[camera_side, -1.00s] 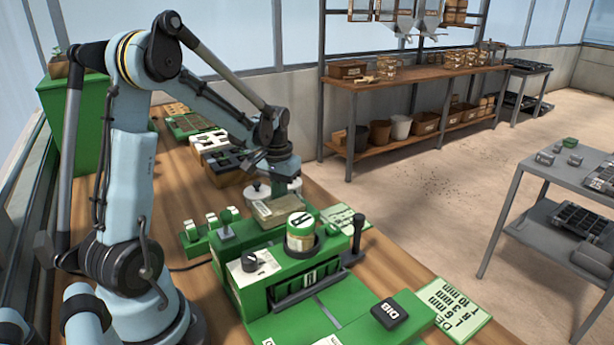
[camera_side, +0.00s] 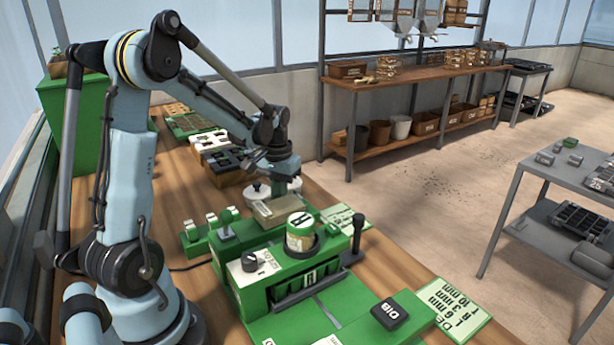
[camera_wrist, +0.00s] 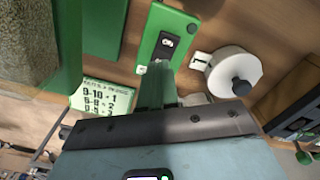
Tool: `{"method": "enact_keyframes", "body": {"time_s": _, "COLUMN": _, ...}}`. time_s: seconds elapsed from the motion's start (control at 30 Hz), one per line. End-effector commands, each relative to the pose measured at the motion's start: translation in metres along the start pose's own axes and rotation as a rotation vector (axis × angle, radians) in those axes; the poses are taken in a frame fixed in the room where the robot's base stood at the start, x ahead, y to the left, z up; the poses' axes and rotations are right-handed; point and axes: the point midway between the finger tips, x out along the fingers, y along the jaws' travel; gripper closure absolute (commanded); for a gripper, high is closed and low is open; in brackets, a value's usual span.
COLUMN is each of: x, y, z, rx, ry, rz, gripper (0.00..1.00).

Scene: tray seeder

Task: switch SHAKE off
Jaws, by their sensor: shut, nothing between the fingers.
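A small green box (camera_wrist: 184,22) with a dark plate and a pale switch (camera_wrist: 165,45) shows in the wrist view. I cannot read a SHAKE label on it. In the side view my gripper (camera_side: 284,186) hangs behind the green seeder (camera_side: 255,300), and the small box is hidden or too small to make out there. The switch's position is unclear.
A white round lid with a dark knob (camera_wrist: 235,75) lies close to the right of the small box. A printed card (camera_wrist: 102,96) lies to the left. In the side view, a green block with several white switches (camera_side: 206,232) stands left of the seeder.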

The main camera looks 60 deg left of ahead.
Motion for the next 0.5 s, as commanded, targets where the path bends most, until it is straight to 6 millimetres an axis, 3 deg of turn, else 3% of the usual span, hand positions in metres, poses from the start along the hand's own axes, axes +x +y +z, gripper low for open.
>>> {"method": "enact_keyframes", "body": {"time_s": 0.5, "x": -0.038, "y": 0.0, "z": 0.0, "rx": 0.0, "ry": 0.0, "rz": 0.0, "gripper": 1.0}}
